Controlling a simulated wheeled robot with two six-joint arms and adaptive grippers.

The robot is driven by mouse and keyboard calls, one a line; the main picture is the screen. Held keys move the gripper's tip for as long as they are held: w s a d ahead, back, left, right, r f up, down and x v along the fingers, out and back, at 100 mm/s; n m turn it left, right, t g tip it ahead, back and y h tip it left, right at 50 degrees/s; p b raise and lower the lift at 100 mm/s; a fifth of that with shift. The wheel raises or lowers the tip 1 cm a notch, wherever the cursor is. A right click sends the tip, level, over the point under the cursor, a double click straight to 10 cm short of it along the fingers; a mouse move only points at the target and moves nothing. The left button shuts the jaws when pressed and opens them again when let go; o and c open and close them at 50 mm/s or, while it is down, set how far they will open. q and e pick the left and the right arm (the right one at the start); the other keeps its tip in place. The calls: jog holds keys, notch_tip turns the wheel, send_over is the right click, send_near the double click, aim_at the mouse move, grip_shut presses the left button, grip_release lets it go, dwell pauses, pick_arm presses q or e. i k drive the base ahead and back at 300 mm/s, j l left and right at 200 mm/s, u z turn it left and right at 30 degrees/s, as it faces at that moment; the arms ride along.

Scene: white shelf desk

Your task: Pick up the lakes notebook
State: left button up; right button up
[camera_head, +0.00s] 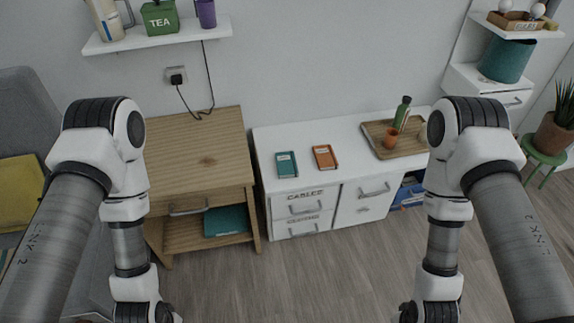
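Two small notebooks lie flat on the white desk (300,133), near its left end. One is teal (286,165) with a pale label. The other is orange (324,158) with a pale label, just to the right of the teal one and apart from it. The writing on both covers is too small to read, so I cannot tell which is the lakes notebook. My two arms come down at the left and right of the view, well in front of the desk. Both grippers are below the bottom edge of the picture.
A wooden tray (412,145) at the desk's right holds a green bottle (402,114) and an orange cup (391,138). A wooden side table (195,150) stands left of the desk. A wall shelf (155,39) hangs above it. The floor in front is clear.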

aim_at(286, 165)
jog(key=i+l, duration=0.2)
jog(key=l, duration=0.2)
jog(key=i+l, duration=0.45)
jog(key=l, duration=0.3)
jog(key=i+l, duration=0.2)
jog(key=l, duration=0.2)
jog(key=i+l, duration=0.25)
jog(key=l+z, duration=0.05)
jog(key=l, duration=0.05)
